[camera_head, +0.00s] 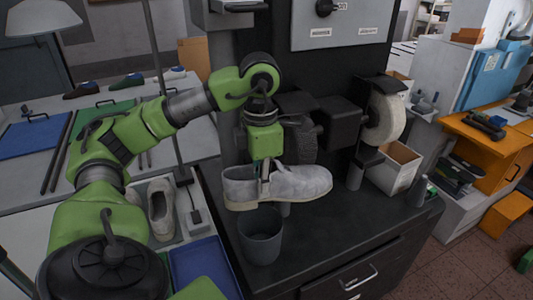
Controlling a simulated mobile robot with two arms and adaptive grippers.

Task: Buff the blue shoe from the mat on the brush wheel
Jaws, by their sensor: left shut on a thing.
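My left gripper (263,168) is shut on a pale grey shoe (300,182) with a light sole, at its opening. No clear blue shows on this shoe. It is held roughly level, toe to the right, above the dark bench. The dark brush wheel (303,142) is just behind and above it; I cannot tell whether they touch. A pale wheel (385,118) is on the machine's right side. Another light beige shoe (161,210) lies on the grey mat (188,224) at the left, partly hidden by my left arm. My right gripper is not in view.
A grey cup (260,238) stands on the dark bench (325,240) below the shoe's heel. An open box (395,168) stands to the right. A blue tray (203,265) is at the lower left. Several small shoes (130,81) lie on the back table.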

